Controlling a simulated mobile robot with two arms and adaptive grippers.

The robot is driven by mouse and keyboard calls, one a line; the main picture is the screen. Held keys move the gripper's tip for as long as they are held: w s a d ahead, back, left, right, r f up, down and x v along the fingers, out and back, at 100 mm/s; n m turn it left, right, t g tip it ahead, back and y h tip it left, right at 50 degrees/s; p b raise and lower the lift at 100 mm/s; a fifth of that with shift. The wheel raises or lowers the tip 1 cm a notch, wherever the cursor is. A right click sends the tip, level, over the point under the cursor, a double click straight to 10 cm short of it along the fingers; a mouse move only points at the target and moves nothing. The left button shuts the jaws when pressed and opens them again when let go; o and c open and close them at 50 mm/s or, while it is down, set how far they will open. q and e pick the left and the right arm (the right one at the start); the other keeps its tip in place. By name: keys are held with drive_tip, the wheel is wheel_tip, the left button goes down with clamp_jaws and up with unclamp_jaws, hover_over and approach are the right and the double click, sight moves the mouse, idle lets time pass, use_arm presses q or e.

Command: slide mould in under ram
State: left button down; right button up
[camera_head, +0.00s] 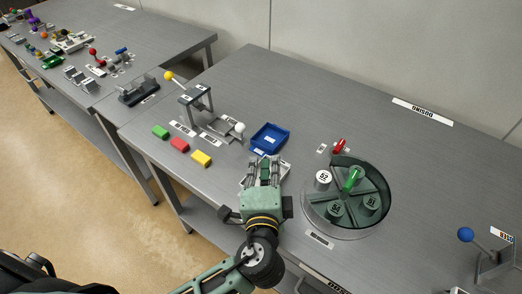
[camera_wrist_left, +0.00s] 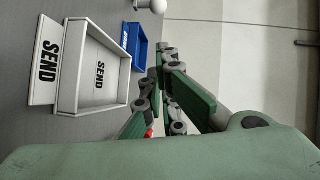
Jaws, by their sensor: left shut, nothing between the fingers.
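The press is a small grey frame (camera_head: 196,98) with a yellow-knobbed lever (camera_head: 169,76), left of centre on the table. A low grey slide, which looks like the mould, lies at its foot with a white ball knob (camera_head: 239,128) at its right end. I cannot tell how far the slide is under the ram. The white knob also shows at the top edge of the left wrist view (camera_wrist_left: 150,4). My left gripper (camera_head: 268,161) is shut and empty, to the lower right of the knob and apart from it. My right gripper is not in view.
A blue tray (camera_head: 270,138) lies just beyond my left gripper. A white SEND tray (camera_wrist_left: 92,73) is beside it, partly hidden in the head view. A round hooded turntable (camera_head: 312,216) stands right.

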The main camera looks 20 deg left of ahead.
use_arm(q)
drive_tip(key=b+x, duration=0.1)
drive_tip(key=x, duration=0.4)
drive_tip(key=shift+w+a, duration=0.1)
drive_tip(key=shift+w, duration=0.05)
drive_tip(key=b+x, duration=0.1)
drive_tip(key=x, duration=0.2)
drive_tip(key=shift+w+a+f, duration=0.1)
drive_tip(key=shift+w, duration=0.15)
drive_tip(key=shift+w+a+f, duration=0.1)
drive_tip(key=shift+w+a, duration=0.1)
drive_tip(key=shift+a, duration=0.35)
drive_tip(key=shift+w+a+f, duration=0.1)
drive_tip(key=shift+w+a, duration=0.15)
drive_tip(key=shift+a, duration=0.3)
drive_tip(key=shift+w+a+f, duration=0.1)
drive_tip(key=shift+w+a, duration=0.2)
drive_tip(key=shift+a, duration=0.2)
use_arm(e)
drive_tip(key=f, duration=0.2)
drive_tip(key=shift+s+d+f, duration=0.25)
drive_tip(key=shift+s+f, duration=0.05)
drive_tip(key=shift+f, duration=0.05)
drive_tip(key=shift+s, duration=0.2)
